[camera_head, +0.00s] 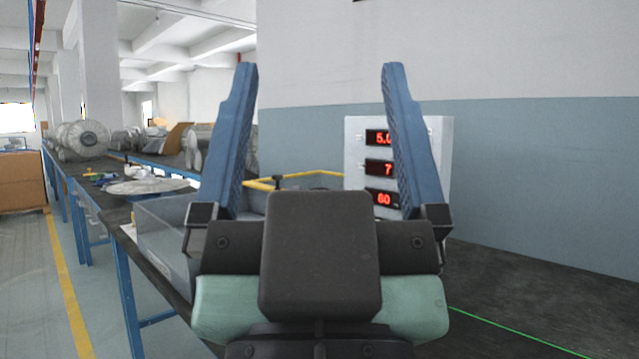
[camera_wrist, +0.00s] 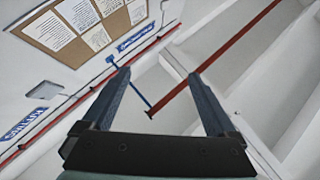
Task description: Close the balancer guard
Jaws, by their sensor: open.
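My gripper (camera_head: 319,68) is open and empty, its two blue fingers pointing up in the head view and spread wide. It fills the middle of that view and hides much of the machine behind it. The balancer shows as a grey-white display box (camera_head: 433,135) with red digits, partly covered by the right finger. A low part with a yellow edge (camera_head: 262,185) stands left of the box and may be the guard; its lower portion is hidden and its position is unclear. In the wrist view my gripper (camera_wrist: 157,75) points at the ceiling and wall, apart from any object.
A grey bin (camera_head: 168,232) sits at the bench edge, left of my gripper. Further left, a long bench (camera_head: 115,213) holds a flat disc (camera_head: 148,187) and rounded machine parts (camera_head: 83,140). The dark benchtop (camera_head: 520,285) at right is clear; a green line crosses it.

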